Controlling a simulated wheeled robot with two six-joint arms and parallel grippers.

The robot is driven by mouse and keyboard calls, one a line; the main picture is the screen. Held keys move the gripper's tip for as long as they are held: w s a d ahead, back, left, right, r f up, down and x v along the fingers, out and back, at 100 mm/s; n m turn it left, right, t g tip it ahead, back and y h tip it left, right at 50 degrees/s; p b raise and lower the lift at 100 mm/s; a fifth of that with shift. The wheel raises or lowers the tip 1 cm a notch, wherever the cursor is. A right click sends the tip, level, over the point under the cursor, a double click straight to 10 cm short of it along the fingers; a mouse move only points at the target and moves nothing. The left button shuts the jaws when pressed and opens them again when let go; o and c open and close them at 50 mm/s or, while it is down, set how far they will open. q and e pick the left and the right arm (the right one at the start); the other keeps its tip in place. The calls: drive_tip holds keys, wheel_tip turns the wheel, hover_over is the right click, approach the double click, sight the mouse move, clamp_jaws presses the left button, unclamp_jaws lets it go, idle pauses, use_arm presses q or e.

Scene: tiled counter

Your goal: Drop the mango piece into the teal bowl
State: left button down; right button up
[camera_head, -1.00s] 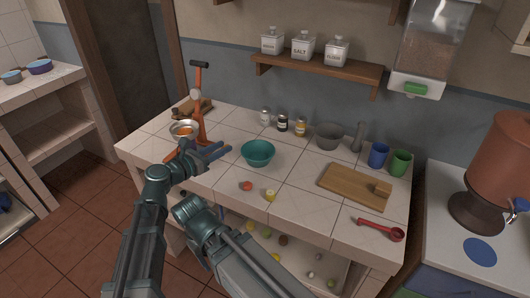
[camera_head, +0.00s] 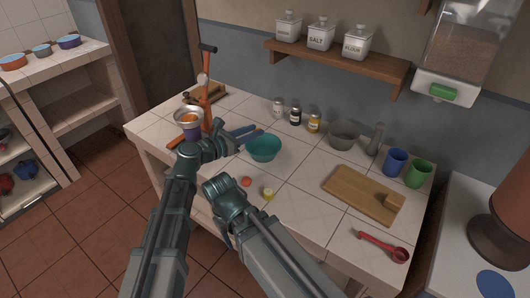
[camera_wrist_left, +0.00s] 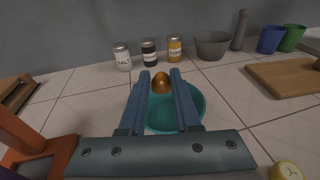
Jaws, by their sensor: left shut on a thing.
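The teal bowl (camera_head: 264,150) stands on the tiled counter. My left gripper (camera_head: 258,130) is at the bowl's far left side, its blue fingers raised above the rim level in the head view. In the left wrist view the fingers (camera_wrist_left: 160,76) are shut on a small round orange-brown piece, the mango piece (camera_wrist_left: 161,84). The teal bowl (camera_wrist_left: 195,105) shows behind and below the fingers there, partly hidden by them. The mango piece cannot be made out in the head view.
An orange lever press (camera_head: 207,90) with a metal dish (camera_head: 188,117) stands left of the bowl. A red piece (camera_head: 247,181) and a yellow piece (camera_head: 268,193) lie in front. Jars (camera_head: 296,116), a grey bowl (camera_head: 342,135) and a cutting board (camera_head: 362,193) are behind and right.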

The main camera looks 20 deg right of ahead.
sight(252, 143)
use_arm(q)
wheel_tip(252, 143, down, 4)
drive_tip(key=b, duration=0.3)
drive_tip(key=shift+f+b, duration=0.25)
drive_tip(key=shift+b, duration=0.1)
drive_tip(key=c, duration=0.6)
unclamp_jaws()
drive_tip(key=shift+o, duration=0.2)
drive_tip(key=p+v, duration=0.2)
drive_tip(key=v, duration=1.2)
